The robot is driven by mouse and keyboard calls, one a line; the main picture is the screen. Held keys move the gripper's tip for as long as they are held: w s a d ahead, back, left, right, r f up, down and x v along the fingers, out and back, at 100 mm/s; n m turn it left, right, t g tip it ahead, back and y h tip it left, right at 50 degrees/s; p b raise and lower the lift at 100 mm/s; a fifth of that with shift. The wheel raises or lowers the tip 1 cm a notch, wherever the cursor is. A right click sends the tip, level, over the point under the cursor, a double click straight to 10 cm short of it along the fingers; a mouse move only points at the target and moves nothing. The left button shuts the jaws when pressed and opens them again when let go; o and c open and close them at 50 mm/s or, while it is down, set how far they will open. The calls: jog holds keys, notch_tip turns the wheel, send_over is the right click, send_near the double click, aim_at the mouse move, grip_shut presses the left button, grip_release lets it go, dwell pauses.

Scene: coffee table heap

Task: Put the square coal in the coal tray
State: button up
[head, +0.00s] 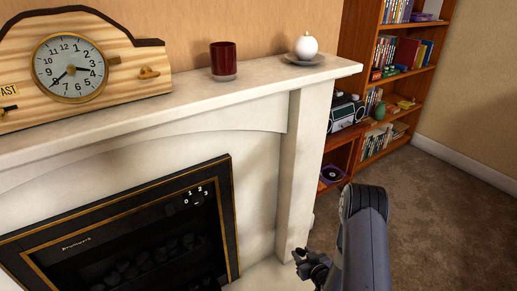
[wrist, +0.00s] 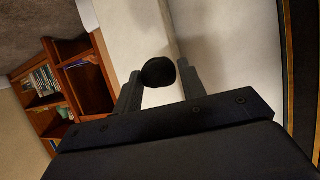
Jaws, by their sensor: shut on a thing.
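My gripper (wrist: 159,85) is shut on a black, rounded lump (wrist: 158,72), which shows between the two fingertips in the wrist view. The lump looks like a piece of coal; whether it is the square one I cannot tell from its dark outline. In the head view my gripper (head: 311,265) is low at the right of the fireplace, beside the foot of the white pillar, and the lump is hard to make out there. Dark coals (head: 150,262) lie inside the black fireplace (head: 120,215). I cannot make out a separate coal tray.
The white mantelpiece (head: 180,108) holds a wooden clock (head: 70,70), a red cup (head: 223,60) and a white round ornament (head: 306,46). A white pillar (head: 297,170) stands left of my arm. A wooden bookshelf (head: 375,100) is behind; carpet (head: 450,220) is clear at the right.

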jog(key=r, duration=0.3)
jog(key=w+r+m+h, duration=0.1)
jog(key=r, duration=0.2)
jog(key=r+h, duration=0.1)
jog(key=r, duration=0.2)
jog(key=shift+w+a+m+t, duration=0.15)
jog(key=shift+w+m+t, duration=0.15)
jog(key=shift+m, duration=0.1)
notch_tip(320, 180, up, 9)
jog(key=s+m+h, duration=0.2)
notch_tip(320, 180, up, 35)
jog(key=p, duration=3.8)
send_over(302, 249)
jog(key=s, duration=1.1)
jog(key=shift+w+a+f+h, duration=0.15)
jog(key=shift+a+h, duration=0.15)
jog(key=shift+a, duration=0.05)
